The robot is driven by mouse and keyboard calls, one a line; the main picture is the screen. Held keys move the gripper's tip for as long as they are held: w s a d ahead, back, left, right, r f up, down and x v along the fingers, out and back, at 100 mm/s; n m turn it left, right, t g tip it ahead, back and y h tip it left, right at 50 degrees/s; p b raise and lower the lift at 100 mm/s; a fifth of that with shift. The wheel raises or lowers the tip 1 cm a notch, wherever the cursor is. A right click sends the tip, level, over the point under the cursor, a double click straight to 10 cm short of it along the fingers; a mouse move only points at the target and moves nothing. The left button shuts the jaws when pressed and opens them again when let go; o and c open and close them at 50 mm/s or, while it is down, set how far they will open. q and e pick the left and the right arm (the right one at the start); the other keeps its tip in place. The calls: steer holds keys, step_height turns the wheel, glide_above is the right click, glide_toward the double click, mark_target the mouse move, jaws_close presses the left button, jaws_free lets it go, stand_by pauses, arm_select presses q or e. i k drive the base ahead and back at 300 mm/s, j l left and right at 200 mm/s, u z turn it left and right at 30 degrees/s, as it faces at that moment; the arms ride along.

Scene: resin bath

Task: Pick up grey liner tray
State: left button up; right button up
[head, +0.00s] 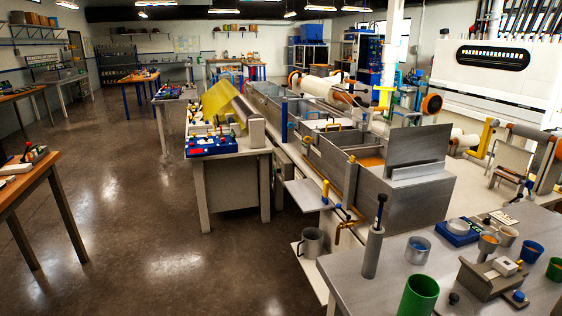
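I cannot say for sure which grey piece is the liner tray. The long grey resin bath (410,192) runs away from me in the middle right of the head view, with open compartments and orange resin (371,161) inside the near one. A grey upright panel (420,145) stands at its near end. A flat grey shelf (306,194) juts from its left side. A grey block-like holder (488,279) with a white piece on it sits on the near right table. Neither of my grippers is in view.
The near grey table (450,262) carries a green cup (417,297), blue and grey cups, and a grey cylinder (373,252). A grey mug (311,242) sits on a low shelf. A cluttered bench (222,170) stands left of the bath. The brown floor (130,190) is clear at left.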

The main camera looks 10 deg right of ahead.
mark_target(372, 153)
steer(key=i+j+z, duration=0.25)
steer(key=z, duration=0.2)
steer(key=i+j+z, duration=0.25)
steer(key=z, duration=0.2)
steer(key=i+j+z, duration=0.15)
steer(key=j+z, duration=0.4)
steer(key=z, duration=0.45)
steer(key=i+j+z, duration=0.15)
steer(key=j+z, duration=0.7)
steer(key=j, duration=0.3)
steer(key=j+z, duration=0.45)
steer(key=j, duration=0.15)
